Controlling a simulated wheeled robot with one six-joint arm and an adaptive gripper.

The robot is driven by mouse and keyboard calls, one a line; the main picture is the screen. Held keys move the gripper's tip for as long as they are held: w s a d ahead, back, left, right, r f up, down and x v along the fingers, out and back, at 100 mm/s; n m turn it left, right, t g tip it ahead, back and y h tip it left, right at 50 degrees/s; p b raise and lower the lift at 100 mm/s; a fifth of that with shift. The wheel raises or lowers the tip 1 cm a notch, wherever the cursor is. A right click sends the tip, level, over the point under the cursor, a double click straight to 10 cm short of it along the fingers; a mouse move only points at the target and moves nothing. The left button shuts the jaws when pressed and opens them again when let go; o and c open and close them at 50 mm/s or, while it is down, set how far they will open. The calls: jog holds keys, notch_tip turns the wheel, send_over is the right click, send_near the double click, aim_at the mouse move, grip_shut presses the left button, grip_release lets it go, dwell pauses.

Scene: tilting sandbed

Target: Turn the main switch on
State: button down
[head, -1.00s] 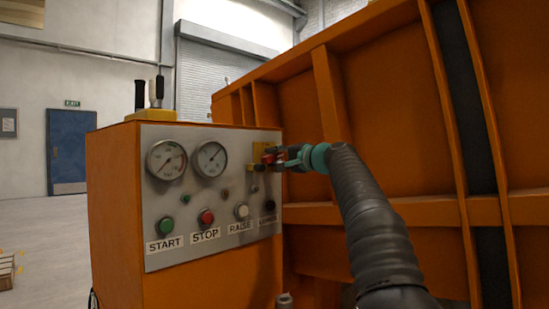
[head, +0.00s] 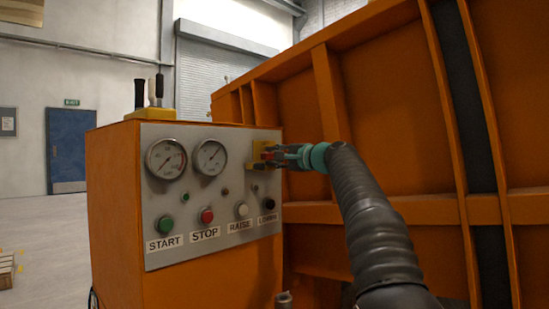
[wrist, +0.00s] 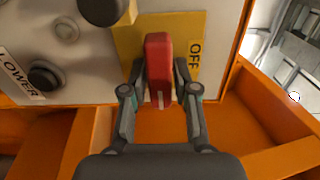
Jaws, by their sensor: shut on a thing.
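The main switch is a red handle (wrist: 159,65) on a yellow plate (wrist: 128,38) marked OFF, at the upper right of the grey control panel (head: 160,250). In the wrist view my gripper (wrist: 159,88) has one finger on each side of the red handle and is shut on it. The handle has a pale line near its lower end. In the head view my gripper (head: 282,155) reaches the yellow plate from the right and hides most of the handle.
The panel carries two gauges (head: 212,157) and the START (head: 168,223), STOP (head: 207,216), RAISE (head: 242,210) and LOWER (head: 268,203) buttons. Levers (head: 150,93) stand on top of the orange cabinet. A large orange ribbed wall (head: 390,110) rises close behind my arm.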

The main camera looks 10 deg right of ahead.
jog(key=c, duration=1)
grip_release()
jog(key=v, duration=1.2)
